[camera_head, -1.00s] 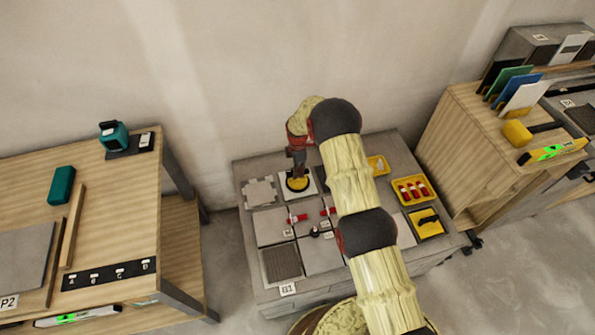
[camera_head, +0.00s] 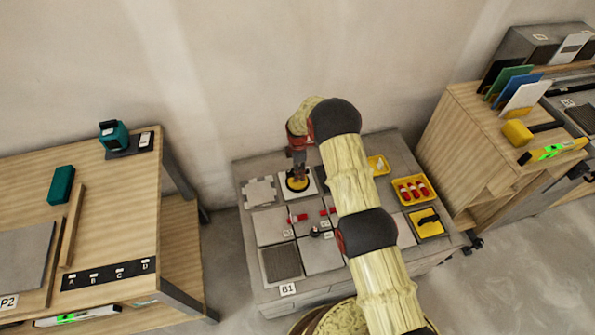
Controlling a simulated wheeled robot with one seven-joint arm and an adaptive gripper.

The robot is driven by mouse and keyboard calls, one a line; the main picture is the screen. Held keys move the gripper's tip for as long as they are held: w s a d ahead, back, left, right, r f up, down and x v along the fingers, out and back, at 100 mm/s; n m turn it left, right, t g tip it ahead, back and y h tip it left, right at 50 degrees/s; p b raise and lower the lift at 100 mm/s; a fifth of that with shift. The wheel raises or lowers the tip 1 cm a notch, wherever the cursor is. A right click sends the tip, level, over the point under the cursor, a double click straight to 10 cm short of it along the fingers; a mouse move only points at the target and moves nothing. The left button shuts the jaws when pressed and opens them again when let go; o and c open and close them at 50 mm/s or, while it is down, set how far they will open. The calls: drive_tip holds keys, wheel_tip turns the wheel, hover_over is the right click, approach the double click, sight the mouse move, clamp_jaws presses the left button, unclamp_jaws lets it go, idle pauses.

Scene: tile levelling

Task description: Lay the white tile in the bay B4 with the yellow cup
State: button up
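The white tile (camera_head: 312,191) lies at the back of the grey levelling bench, right of a notched grey tile. The round yellow cup (camera_head: 297,185) with a dark rim sits on the tile. My gripper (camera_head: 298,174) points down at the top of the cup, with its fingers at the cup's handle. It is too small to tell whether the fingers grip the handle or stand apart around it. The tile looks flat on the bench. No B4 label can be read, and my arm hides part of the bench to the right.
The grey bench (camera_head: 262,295) carries grey tiles, red clips, a ribbed bay at the B1 label (camera_head: 288,289), a yellow tray of red-and-white pieces (camera_head: 412,190) and a yellow pad (camera_head: 428,223). Wooden tables stand left and right; coloured tiles stand in a rack (camera_head: 515,90).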

wheel_tip(320, 180, up, 12)
idle(0.6)
